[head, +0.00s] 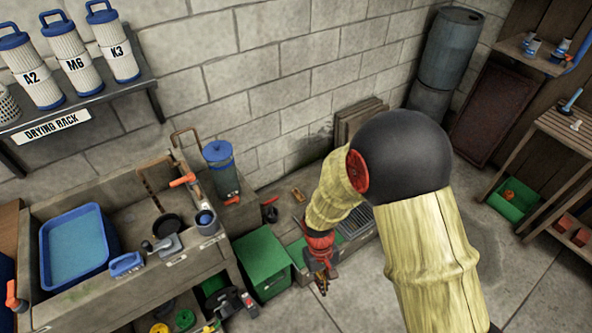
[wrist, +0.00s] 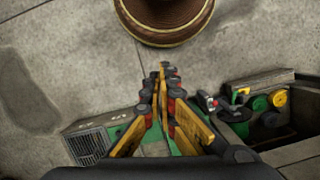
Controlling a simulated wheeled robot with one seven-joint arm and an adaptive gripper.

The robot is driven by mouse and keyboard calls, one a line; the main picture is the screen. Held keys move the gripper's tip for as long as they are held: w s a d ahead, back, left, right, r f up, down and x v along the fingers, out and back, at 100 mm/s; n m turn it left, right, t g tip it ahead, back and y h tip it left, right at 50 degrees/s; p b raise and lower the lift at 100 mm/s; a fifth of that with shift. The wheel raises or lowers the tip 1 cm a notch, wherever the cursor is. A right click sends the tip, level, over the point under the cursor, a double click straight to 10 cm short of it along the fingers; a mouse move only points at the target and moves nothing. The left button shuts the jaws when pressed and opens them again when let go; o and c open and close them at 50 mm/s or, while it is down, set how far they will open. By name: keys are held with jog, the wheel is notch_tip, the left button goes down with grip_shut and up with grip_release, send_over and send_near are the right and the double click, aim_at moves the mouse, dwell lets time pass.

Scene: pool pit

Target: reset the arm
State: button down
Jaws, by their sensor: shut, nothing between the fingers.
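My gripper (head: 320,276) hangs at the end of my bent arm in the head view, low over the floor to the right of the green bin (head: 262,262). In the wrist view my gripper (wrist: 164,72) points away from the camera with its yellow and black fingers closed together at the tips. Nothing is between the fingers. My arm hides part of the floor and the wall base behind it in the head view.
A workbench with a sink holds a blue tub (head: 77,250) at left. Filter cartridges (head: 76,68) stand on the drying rack above. A dark barrel (head: 450,48) and wooden shelves (head: 575,130) stand at right. Bare floor shows between my arm and the shelves.

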jog(key=s+d+r+m+t, duration=0.1)
jog(key=s+d+r+t, duration=0.1)
jog(key=r, duration=1)
jog(key=s+d+r+m+t, duration=0.1)
jog(key=d+r+t, duration=0.2)
jog(key=r, duration=1)
jog(key=s+d+r+m+t+y, duration=0.1)
jog(key=d+r, duration=0.4)
jog(key=r, duration=0.8)
jog(key=shift+s+d+m+t, duration=0.35)
jog(key=shift+s+m+t, duration=0.25)
jog(key=shift+s+t, duration=0.45)
jog(key=shift+w, duration=0.2)
